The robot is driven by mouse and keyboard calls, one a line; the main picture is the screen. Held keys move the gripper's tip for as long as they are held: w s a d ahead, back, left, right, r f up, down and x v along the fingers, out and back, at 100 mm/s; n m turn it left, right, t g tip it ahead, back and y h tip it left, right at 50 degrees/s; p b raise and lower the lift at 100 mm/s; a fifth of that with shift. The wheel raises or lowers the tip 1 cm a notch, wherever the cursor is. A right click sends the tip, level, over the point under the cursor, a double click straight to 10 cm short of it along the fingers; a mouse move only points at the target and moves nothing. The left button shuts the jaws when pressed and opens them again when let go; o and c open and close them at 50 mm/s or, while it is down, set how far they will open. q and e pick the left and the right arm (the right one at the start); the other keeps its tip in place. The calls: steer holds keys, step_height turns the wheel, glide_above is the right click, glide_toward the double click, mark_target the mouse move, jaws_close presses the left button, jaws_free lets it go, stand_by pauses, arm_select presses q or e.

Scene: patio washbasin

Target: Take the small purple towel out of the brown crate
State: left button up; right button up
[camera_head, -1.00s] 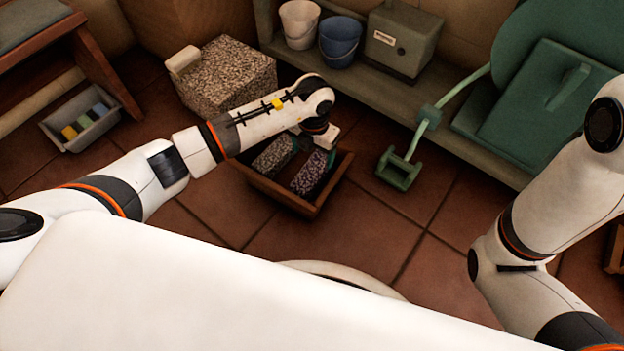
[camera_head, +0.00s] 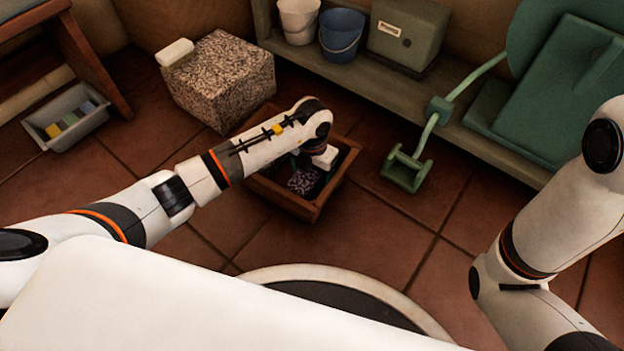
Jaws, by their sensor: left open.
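The brown crate (camera_head: 282,199) stands on the tiled floor near the middle of the view. A dark purple speckled towel (camera_head: 303,183) lies inside it, partly covered by my left arm. My left gripper (camera_head: 319,162) hangs down over the crate at the end of the left arm, close to the towel. It is open, but its fingertips are mostly hidden by the wrist, and I cannot tell whether they touch the towel. The back left of the crate's inside is hidden behind my arm. My right arm is at the right, with its gripper out of view.
A speckled block (camera_head: 222,85) with a white piece on top stands behind the crate at the left. A grey bin (camera_head: 85,131) stands further left. A green stand (camera_head: 406,168) is right of the crate. A low shelf (camera_head: 350,75) holds buckets.

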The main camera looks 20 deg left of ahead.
arm_select(q)
steer(key=c, duration=1.2)
steer(key=shift+o, duration=0.2)
steer(key=shift+r, duration=0.1)
